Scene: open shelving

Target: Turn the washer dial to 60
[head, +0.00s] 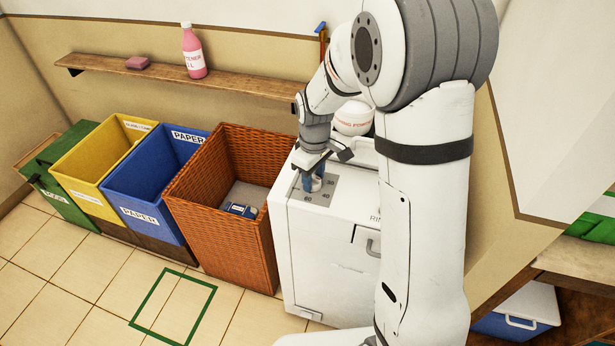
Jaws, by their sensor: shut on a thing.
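The washer (320,255) is a white box with a grey dial plate (330,201) on its top. The plate bears the marks 30, 40 and 60. The 60 is at the plate's near left corner, the 40 at its near right and the 30 at its far right. My gripper (313,180) reaches down over the plate from above and is shut on the dial (317,184). The fingers cover most of the dial, so I cannot tell which mark it points to.
A brown wicker basket (222,258) stands close left of the washer, with a blue item inside. Blue (150,215), yellow and green bins stand further left. A wall shelf (240,86) holds a pink bottle (193,55). A white container (353,118) stands behind my gripper.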

